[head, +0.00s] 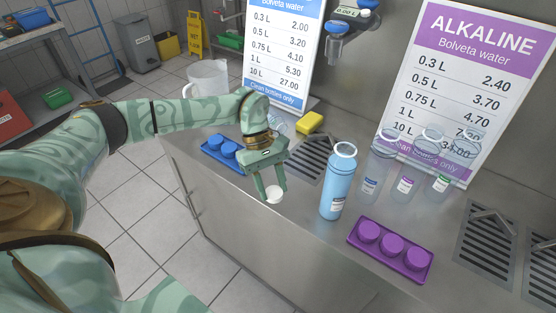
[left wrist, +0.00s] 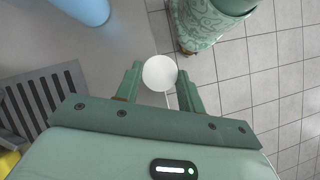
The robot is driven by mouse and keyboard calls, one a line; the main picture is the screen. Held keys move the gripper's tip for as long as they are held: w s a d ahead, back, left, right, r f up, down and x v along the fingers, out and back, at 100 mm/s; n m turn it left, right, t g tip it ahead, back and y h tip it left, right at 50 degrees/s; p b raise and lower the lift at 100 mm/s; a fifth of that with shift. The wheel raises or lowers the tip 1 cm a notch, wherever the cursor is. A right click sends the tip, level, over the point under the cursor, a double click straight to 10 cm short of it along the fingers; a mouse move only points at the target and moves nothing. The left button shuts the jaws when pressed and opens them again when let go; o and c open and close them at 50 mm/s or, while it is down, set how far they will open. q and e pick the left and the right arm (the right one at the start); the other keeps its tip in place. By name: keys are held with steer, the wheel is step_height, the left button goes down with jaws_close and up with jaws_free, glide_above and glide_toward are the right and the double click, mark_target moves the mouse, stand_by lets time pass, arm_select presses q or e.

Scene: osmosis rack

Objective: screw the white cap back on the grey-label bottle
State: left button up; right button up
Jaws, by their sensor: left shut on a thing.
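My left gripper (head: 273,190) is shut on the white cap (head: 274,194) and holds it near the front edge of the steel counter. In the left wrist view the round white cap (left wrist: 159,73) sits between the two fingertips (left wrist: 160,78). The light-blue bottle (head: 338,185) stands upright on the counter to the right of the gripper, apart from it. It has a small pale greyish label low down, and its mouth looks open. Part of this bottle (left wrist: 82,5) shows at the top left of the left wrist view. My right gripper is not in view.
Clear bottles (head: 404,165) with blue, purple and green labels stand behind. A purple tray (head: 368,251) with purple caps is at right front. A blue tray (head: 232,162) with blue caps is at left. A yellow sponge (head: 309,122) and drain grate (head: 312,150) lie behind the gripper.

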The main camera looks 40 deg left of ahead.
arm_select(q)
steer(key=s+d+r+m+g+y, duration=0.1)
steer(key=s+d+r+m+y, duration=0.1)
steer(key=d+r+m, duration=0.2)
steer(key=s+d+r+m+g+y, duration=0.2)
steer(key=d+r+m+y, duration=0.1)
steer(key=r+m, duration=0.5)
step_height(320, 180, up, 3)
steer(key=shift+s+d+m+g, duration=0.3)
steer(key=shift+s+d+m, duration=0.05)
steer(key=shift+s+m, duration=0.05)
